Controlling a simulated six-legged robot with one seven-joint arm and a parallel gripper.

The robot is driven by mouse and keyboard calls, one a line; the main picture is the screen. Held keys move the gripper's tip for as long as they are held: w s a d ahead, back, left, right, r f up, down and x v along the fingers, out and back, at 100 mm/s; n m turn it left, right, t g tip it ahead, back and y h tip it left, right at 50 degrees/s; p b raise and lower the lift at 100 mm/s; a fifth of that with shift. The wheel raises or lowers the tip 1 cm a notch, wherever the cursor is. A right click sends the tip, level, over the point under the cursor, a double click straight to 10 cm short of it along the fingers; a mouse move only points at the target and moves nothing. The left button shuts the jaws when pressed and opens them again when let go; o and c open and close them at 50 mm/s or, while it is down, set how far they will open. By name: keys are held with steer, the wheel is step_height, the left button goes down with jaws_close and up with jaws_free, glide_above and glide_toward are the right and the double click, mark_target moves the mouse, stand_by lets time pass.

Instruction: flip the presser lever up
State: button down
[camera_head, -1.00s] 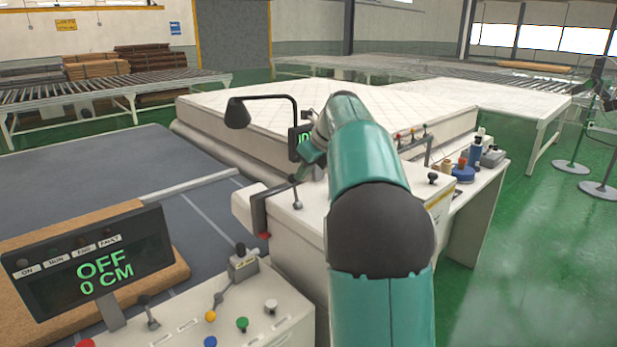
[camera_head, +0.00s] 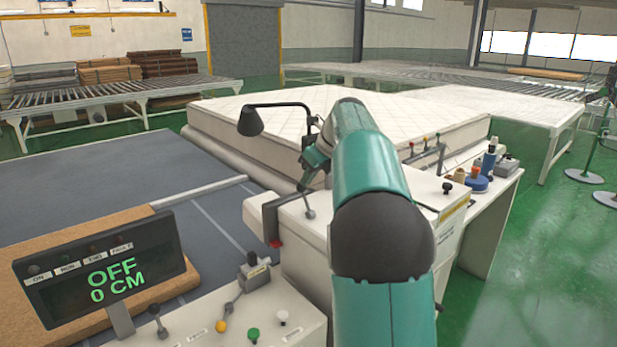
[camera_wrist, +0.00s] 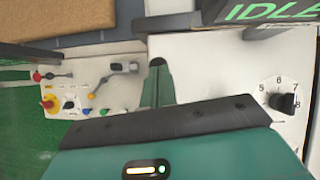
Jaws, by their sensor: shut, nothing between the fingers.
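A small grey lever (camera_head: 309,213) with a round end stands on the white top of the machine head (camera_head: 345,205), close behind the dark bracket with a red foot (camera_head: 275,243). It looks like the presser lever; no label on it is readable. My gripper (camera_head: 302,187) points down just above and left of this lever, and I see no clear contact. In the wrist view my gripper (camera_wrist: 157,68) is shut and empty over the white top. The lever cannot be made out there; the gripper may hide it.
A control panel (camera_head: 190,325) with levers and coloured buttons and an "OFF 0 CM" display (camera_head: 105,272) stand at front left. A dark lamp (camera_head: 250,122) arches over the machine. A numbered dial (camera_wrist: 282,103) lies right of my gripper. The mattress (camera_head: 400,115) lies behind.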

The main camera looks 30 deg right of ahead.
steer(key=w+r+v, duration=0.1)
steer(key=v, duration=1.2)
steer(key=shift+w, duration=0.35)
steer(key=s+a+f+n, duration=0.3)
steer(key=s+a+n, duration=0.3)
steer(key=a+n, duration=0.25)
steer(key=s+a+f+n, duration=0.3)
steer(key=s+a+n, duration=0.35)
steer(key=a, duration=0.35)
steer(key=s+a+f+n+h, duration=0.1)
steer(key=s+a+f+n, duration=0.4)
steer(key=s+f+n, duration=0.2)
steer(key=s+a+f+n+h, duration=0.1)
steer(key=s+a+f+n, duration=0.5)
steer(key=s+f+n, duration=0.2)
steer(key=f+n, duration=0.1)
steer(key=n, duration=0.1)
steer(key=shift+s+f+n, duration=0.25)
steer(key=shift+n, duration=0.15)
